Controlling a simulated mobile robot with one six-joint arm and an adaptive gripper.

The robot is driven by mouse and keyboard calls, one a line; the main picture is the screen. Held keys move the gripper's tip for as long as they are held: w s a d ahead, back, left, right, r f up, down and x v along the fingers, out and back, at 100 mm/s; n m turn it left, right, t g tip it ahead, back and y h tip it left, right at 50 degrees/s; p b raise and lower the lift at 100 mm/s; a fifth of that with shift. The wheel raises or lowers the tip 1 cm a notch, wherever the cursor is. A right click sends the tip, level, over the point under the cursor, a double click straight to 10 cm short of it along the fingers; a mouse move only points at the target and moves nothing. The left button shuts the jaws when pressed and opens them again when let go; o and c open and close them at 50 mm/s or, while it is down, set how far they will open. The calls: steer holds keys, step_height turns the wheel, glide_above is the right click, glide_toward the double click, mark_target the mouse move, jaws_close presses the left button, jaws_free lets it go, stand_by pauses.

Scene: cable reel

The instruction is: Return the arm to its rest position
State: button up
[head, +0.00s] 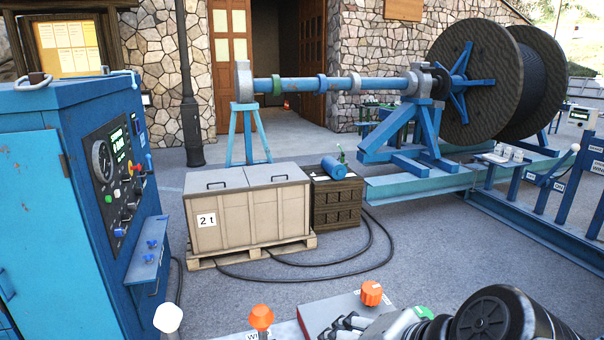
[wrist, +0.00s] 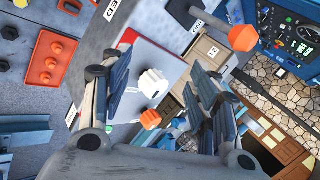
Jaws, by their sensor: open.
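My gripper (wrist: 162,108) is open in the wrist view, its two fingers spread wide apart. A white knob (wrist: 154,83) shows between and beyond the fingers, with an orange knob (wrist: 151,119) just below it. I see nothing held between the fingers. In the head view my arm (head: 490,318) reaches in at the bottom right, with the gripper (head: 345,328) low at the bottom edge, partly cut off. An orange knob (head: 372,292) stands just beyond it on a grey and red panel (head: 325,312).
A blue control cabinet (head: 60,200) stands at the left. Lever knobs, orange (head: 261,317) and white (head: 168,318), rise at the bottom edge. A crate (head: 250,215) on a pallet and a large cable reel (head: 480,85) stand farther back. Grey floor between is clear except for black hoses (head: 300,275).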

steer(key=s+d+f+n+g+h, duration=0.1)
steer(key=s+d+f+n+h, duration=0.25)
steer(key=s+d+n, duration=0.45)
steer(key=shift+n+g+h, duration=0.35)
steer(key=shift+n+g, duration=0.15)
steer(key=shift+n, duration=0.1)
steer(key=f+b, duration=0.1)
steer(key=f, duration=0.1)
steer(key=s+f+b, duration=0.1)
steer(key=f+b, duration=0.2)
steer(key=shift+s+a+f, duration=0.15)
steer(key=shift+a+f, duration=0.2)
steer(key=shift+f, duration=0.05)
